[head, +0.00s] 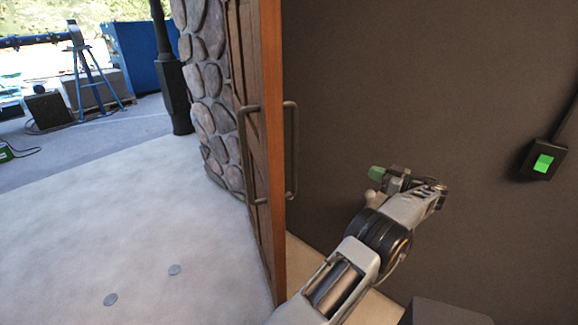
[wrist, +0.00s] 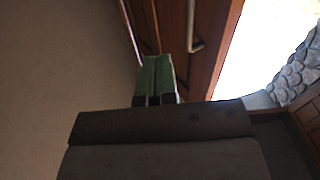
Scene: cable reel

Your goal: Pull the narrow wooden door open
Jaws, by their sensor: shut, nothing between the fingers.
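The narrow wooden door (head: 272,190) stands edge-on in the head view, swung open, with its planked face turned left. A dark bar handle (head: 244,155) is on its left face and another handle (head: 294,150) on its right side. My gripper (head: 375,173) is to the right of the door, apart from the right handle. Its green fingers (wrist: 155,75) are shut together and empty in the wrist view. There the wooden door (wrist: 215,55) and a handle (wrist: 193,30) lie beyond and to the right of the fingertips.
A dark wall (head: 420,80) fills the right, with a green-lit switch box (head: 543,162) on it. A stone pillar (head: 205,90) stands behind the door.

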